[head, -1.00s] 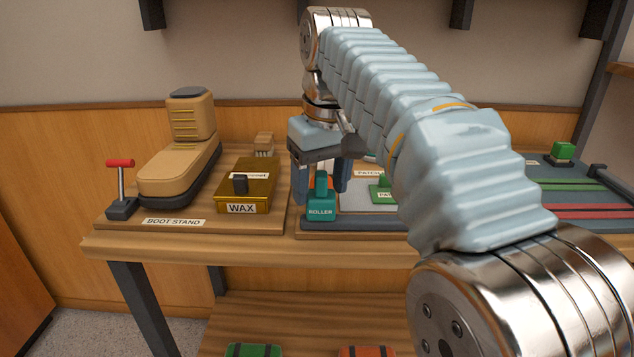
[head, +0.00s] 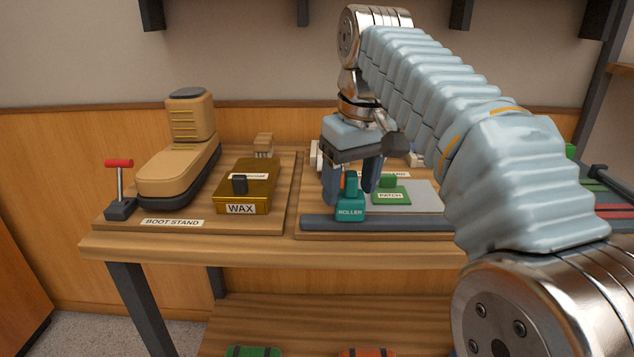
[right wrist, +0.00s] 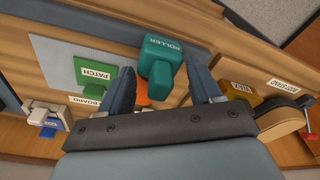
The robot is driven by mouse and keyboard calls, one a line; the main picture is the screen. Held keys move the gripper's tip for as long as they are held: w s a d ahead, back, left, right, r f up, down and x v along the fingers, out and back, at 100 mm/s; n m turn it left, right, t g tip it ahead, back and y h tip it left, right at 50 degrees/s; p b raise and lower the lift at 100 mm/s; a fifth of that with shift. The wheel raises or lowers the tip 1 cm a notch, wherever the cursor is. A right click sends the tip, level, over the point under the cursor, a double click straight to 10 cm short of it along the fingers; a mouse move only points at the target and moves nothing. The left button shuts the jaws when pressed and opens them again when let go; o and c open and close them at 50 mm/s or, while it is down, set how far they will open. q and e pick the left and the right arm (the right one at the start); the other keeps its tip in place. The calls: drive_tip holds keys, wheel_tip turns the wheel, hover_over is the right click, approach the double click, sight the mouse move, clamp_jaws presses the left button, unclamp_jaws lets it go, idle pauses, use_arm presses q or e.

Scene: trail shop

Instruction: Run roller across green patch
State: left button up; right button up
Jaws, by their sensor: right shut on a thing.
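The teal roller (head: 350,210) stands upright at the front of the patch board (head: 425,192), left of the green patch (head: 391,196). My right gripper (head: 352,182) points down from above and is shut on the roller. In the right wrist view the roller (right wrist: 161,62) is between the two fingers, and the green patch (right wrist: 96,74) lies to its left, apart from it. The patch lies on a grey sheet and has a small raised green block on it. The roller's underside is hidden. My left gripper is out of view.
Left of the board are a yellow wax box (head: 245,192), a tan boot (head: 180,165) on its stand and a red-topped lever (head: 120,180). My right arm hides much of the table's right side. A dark bar (head: 400,226) runs along the board's front.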

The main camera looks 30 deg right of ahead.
drive_tip(key=shift+d, duration=0.1)
drive_tip(key=shift+s+d+b, duration=0.15)
drive_tip(key=shift+s+d, duration=0.3)
drive_tip(key=shift+d, duration=0.25)
drive_tip(key=shift+s+d+b, duration=0.1)
drive_tip(key=shift+s+d, duration=0.3)
drive_tip(key=shift+d, duration=0.25)
drive_tip(key=shift+s+d+b, duration=0.15)
drive_tip(key=shift+s+d, duration=0.3)
drive_tip(key=shift+d, duration=0.35)
drive_tip(key=shift+s+d, duration=0.75)
drive_tip(key=shift+d, duration=0.4)
drive_tip(key=shift+s+d, duration=0.55)
drive_tip(key=shift+d, duration=0.45)
drive_tip(key=shift+s+d, duration=0.65)
drive_tip(key=shift+d, duration=0.35)
drive_tip(key=shift+s+d, duration=0.65)
drive_tip(key=shift+d, duration=0.35)
drive_tip(key=shift+s+d, duration=0.1)
drive_tip(key=shift+d, duration=0.05)
